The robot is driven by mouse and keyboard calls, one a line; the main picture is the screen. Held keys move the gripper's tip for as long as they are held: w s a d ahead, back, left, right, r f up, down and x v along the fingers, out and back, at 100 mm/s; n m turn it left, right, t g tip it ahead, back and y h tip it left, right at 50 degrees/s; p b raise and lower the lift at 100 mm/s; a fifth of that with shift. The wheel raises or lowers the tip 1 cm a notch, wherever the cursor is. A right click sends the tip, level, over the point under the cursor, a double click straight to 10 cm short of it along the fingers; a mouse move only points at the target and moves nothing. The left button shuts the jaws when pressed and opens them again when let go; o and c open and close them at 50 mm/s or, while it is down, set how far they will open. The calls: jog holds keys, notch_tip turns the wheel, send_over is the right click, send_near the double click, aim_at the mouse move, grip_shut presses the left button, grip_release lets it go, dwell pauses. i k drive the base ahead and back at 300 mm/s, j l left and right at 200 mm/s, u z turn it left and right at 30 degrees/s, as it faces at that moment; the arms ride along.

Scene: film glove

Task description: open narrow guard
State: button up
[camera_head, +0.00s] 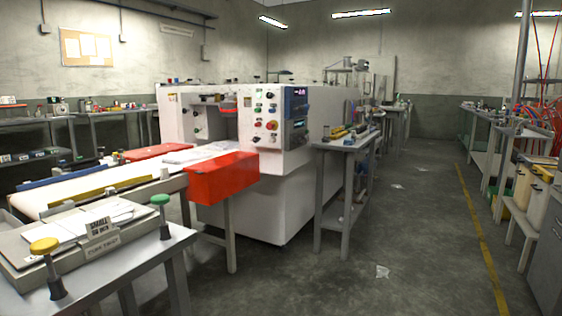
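I cannot tell for certain which part is the narrow guard. A red box-shaped cover (222,178) sits at the front edge of the white machine's (262,205) conveyor bed, beside the control panel (270,118). A second, flatter red piece (160,151) lies across the far side of the bed. A yellow bar (92,190) and a blue bar (62,174) run along the bed further left. My gripper is not in view.
A grey bench (128,262) at lower left holds a shallow tray with papers, a lettered sign (101,234), a yellow knob (45,245) and a green knob (160,200). A small side table (341,143) stands right of the machine. The floor aisle (400,235) is mostly clear.

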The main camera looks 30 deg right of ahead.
aim_at(206, 166)
jog(key=z, duration=0.25)
jog(key=i+l+u, duration=0.45)
jog(key=i+l, duration=0.3)
jog(key=i, duration=0.25)
jog(key=i+l+u, duration=0.4)
jog(key=i+l, duration=0.5)
jog(key=l, duration=0.15)
